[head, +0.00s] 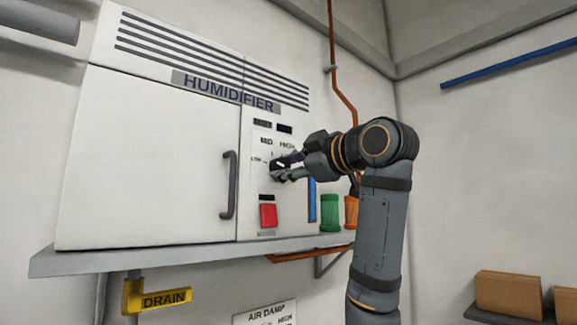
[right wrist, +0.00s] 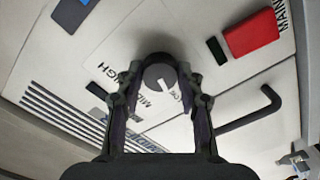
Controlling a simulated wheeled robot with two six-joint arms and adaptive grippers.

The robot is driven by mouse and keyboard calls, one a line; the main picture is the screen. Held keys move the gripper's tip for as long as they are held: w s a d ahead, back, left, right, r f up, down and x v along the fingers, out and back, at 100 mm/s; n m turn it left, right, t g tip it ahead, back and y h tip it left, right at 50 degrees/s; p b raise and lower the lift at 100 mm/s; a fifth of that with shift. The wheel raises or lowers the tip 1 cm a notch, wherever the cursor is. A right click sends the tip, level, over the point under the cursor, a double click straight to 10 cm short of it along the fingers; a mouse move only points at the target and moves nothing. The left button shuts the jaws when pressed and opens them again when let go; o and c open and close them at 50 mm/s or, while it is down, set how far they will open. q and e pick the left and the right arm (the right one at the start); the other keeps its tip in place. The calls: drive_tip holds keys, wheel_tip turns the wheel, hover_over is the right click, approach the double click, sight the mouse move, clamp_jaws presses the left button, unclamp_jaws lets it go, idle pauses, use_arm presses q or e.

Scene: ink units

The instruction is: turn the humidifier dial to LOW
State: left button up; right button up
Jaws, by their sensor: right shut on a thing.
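The humidifier (head: 150,160) is a white wall cabinet on a grey shelf. Its dial is a dark round knob (right wrist: 158,77) with a white pointer, on a panel marked LOW, MID and HIGH. In the right wrist view the pointer is directed down and slightly right, towards the side of the partly hidden LOW lettering; exact alignment is hard to tell. My right gripper (head: 277,170) is at the panel, its fingers on either side of the dial and shut on it; they also show in the right wrist view (right wrist: 158,88). The fingers hide most of the dial in the head view. My left gripper is out of view.
A red button (head: 268,215) sits just below the dial. A dark door handle (head: 229,185) is to its left. A blue strip (head: 312,200), a green container (head: 330,213) and an orange one (head: 351,212) are to the right. A yellow DRAIN handle (head: 160,299) hangs below the shelf (head: 120,260).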

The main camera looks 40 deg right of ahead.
idle(0.4)
drive_tip(key=o, duration=1.2)
drive_tip(key=shift+c, duration=0.2)
drive_tip(key=shift+s, duration=0.1)
drive_tip(key=s, duration=0.7)
drive_tip(key=shift+d, duration=0.25)
drive_tip(key=shift+s, duration=0.2)
